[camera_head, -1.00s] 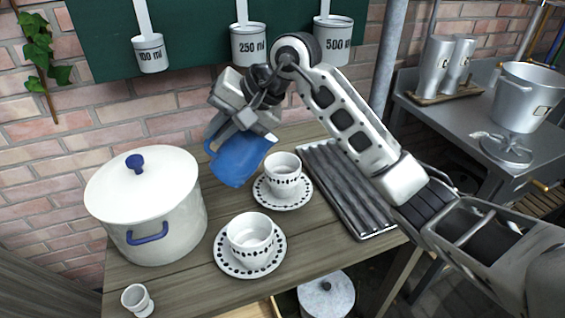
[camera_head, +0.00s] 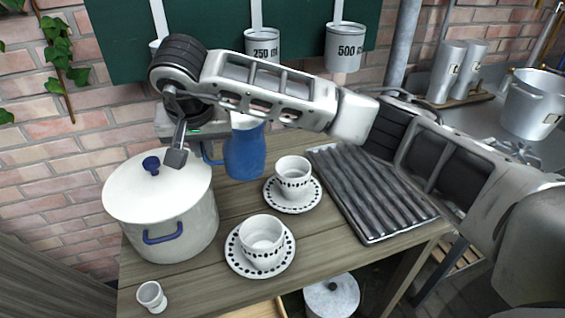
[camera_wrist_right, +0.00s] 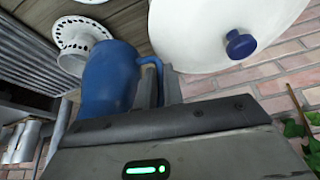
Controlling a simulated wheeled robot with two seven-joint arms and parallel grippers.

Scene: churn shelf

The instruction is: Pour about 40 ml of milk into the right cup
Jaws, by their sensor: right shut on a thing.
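The blue jug (camera_head: 245,152) is nearly upright behind and left of the farther, right-hand cup (camera_head: 293,180). My right gripper (camera_head: 197,146) is shut on the jug's handle, left of its body. The right wrist view also shows the jug (camera_wrist_right: 108,78) with its handle at the gripper. I cannot tell whether its base touches the table. The right cup stands upright on a dotted saucer (camera_head: 271,200). The nearer, left-hand cup (camera_head: 262,240) stands on a similar saucer (camera_head: 234,262). Milk is not discernible in either white cup. My left gripper is not in view.
A lidded white pot (camera_head: 180,225) stands left of the jug, close to the gripper. A small white cup (camera_head: 151,296) is at the front left. A ribbed dark tray (camera_head: 370,190) lies right of the cups. Measuring ladles (camera_head: 345,48) hang behind.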

